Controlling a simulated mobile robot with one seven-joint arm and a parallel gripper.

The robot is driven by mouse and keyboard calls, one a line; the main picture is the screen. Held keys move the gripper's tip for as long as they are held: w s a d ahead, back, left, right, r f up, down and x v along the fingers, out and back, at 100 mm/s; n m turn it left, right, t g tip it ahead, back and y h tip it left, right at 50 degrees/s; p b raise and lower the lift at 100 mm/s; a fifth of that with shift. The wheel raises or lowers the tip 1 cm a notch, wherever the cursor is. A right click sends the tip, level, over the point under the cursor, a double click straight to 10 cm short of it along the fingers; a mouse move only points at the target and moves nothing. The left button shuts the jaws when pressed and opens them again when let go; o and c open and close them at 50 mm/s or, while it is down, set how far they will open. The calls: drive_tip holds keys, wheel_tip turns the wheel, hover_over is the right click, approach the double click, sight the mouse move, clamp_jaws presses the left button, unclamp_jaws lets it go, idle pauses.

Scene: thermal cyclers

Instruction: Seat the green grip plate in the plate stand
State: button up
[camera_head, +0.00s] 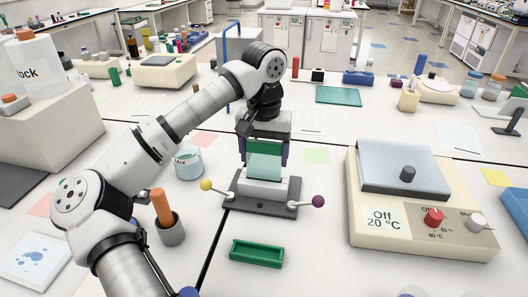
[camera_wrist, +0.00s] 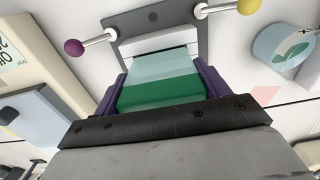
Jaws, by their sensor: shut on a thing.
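The green grip plate (camera_head: 264,166) has a solid green upper band and a clear pale-green lower part. My gripper (camera_head: 264,155) is shut on it, with a purple finger at each side of the green band. In the wrist view, the fingers of my gripper (camera_wrist: 163,88) flank the plate (camera_wrist: 160,92). The plate hangs roughly upright over the plate stand (camera_head: 262,207), a dark grey base with a white block. The stand (camera_wrist: 158,20) also shows beyond the plate in the wrist view. The plate's lower edge meets the white block in the picture; I cannot tell whether it is inside it.
Levers with a yellow knob (camera_head: 206,185) and a purple knob (camera_head: 318,201) stick out from the stand's sides. A green tray (camera_head: 257,263) lies in front. A beaker (camera_head: 188,163) and a grey cup (camera_head: 170,235) stand left. A heater (camera_head: 423,205) stands right.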

sight(264, 177)
drive_tip(key=shift+f+b, duration=1.7)
drive_tip(key=shift+f, duration=0.55)
drive_tip(key=o, duration=1.2)
drive_tip(key=shift+o, duration=0.2)
drive_tip(key=shift+r, duration=0.1)
wheel_tip(264, 177, up, 14)
drive_tip(key=shift+f, duration=0.15)
